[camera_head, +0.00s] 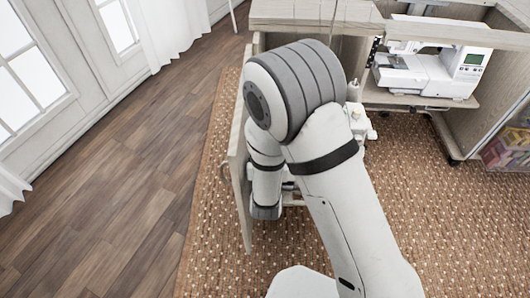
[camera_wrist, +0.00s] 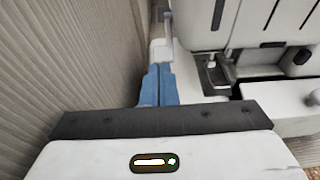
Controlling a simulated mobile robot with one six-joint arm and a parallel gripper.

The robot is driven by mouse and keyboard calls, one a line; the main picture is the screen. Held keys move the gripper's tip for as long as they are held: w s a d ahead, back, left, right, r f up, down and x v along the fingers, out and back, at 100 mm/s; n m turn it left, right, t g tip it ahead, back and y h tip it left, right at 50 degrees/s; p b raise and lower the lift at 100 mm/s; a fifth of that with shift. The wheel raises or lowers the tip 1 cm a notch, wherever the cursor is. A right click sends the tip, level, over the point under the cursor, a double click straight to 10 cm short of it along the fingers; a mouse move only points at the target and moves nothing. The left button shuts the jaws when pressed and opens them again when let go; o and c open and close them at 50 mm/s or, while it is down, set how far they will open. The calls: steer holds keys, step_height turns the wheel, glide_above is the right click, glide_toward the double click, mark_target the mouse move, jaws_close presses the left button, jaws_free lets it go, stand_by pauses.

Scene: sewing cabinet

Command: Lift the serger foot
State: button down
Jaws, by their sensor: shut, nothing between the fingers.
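The white serger (camera_wrist: 268,30) fills the upper right of the wrist view. Its metal foot area (camera_wrist: 213,76) shows under the front, to the right of my gripper. My gripper (camera_wrist: 159,68) shows two blue fingers together with nothing between them, close to the serger's left side. A thin grey upright piece (camera_wrist: 168,28) stands just beyond the fingertips; I cannot tell whether they touch it. In the head view, my arm hides the gripper and most of the serger, leaving a white part of it (camera_head: 358,123) visible.
A pale ribbed wall or panel (camera_wrist: 70,60) runs close along the gripper's left. A wooden cabinet door (camera_head: 239,165) stands left of my arm. A white sewing machine (camera_head: 430,72) sits on a cabinet shelf at right. The wood floor (camera_head: 120,200) at left is clear.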

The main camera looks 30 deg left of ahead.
steer(key=shift+s+d+r, duration=0.1)
steer(key=shift+s+r, duration=0.05)
steer(key=shift+s, duration=0.15)
steer(key=p+v, duration=0.1)
steer(key=v, duration=0.6)
steer(key=shift+p, duration=0.35)
steer(key=shift+s, duration=0.1)
